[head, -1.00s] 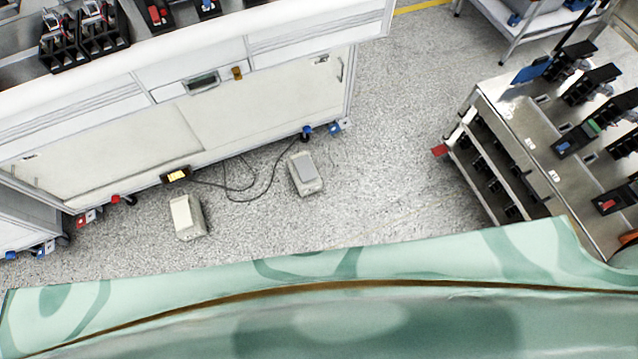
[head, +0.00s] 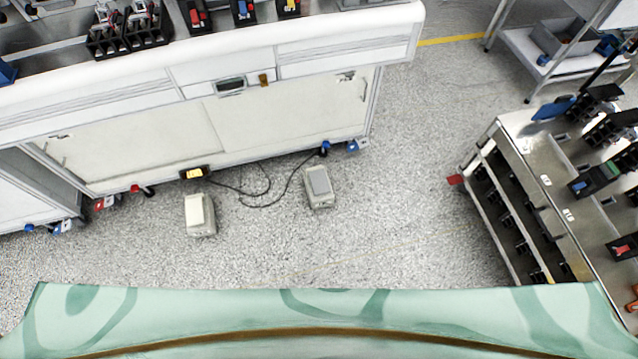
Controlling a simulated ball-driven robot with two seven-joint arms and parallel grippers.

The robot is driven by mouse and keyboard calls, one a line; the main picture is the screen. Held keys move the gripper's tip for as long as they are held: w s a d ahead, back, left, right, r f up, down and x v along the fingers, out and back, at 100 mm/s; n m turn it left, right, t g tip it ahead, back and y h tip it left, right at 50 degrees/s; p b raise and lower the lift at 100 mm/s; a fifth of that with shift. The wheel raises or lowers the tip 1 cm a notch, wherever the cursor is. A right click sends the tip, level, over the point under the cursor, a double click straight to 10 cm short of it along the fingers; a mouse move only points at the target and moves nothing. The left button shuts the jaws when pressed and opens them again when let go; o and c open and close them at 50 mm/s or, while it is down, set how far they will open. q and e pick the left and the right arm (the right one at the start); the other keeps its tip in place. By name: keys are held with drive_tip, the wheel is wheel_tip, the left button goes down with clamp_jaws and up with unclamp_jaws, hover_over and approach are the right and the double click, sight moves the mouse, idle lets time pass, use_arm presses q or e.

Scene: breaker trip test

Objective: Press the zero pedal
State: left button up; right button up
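Two foot pedals stand on the grey speckled floor in front of the white bench. The left pedal (head: 199,214) has a cream-white top plate. The right pedal (head: 319,187) has a grey top plate. Black cables run from the pedals' area to the bench base. No label is readable on either pedal, so I cannot tell from marking which is the zero pedal. Neither of my grippers is in view. My own green-patterned body fills the bottom of the view, with clear floor between it and the pedals.
The white bench (head: 300,105) stands on castors behind the pedals, with a yellow-topped box (head: 194,173) at its lower edge. A metal cart (head: 530,165) holding black breaker units stands at the right. A shelf cart (head: 560,66) is at the upper right. Floor is free between bench and cart.

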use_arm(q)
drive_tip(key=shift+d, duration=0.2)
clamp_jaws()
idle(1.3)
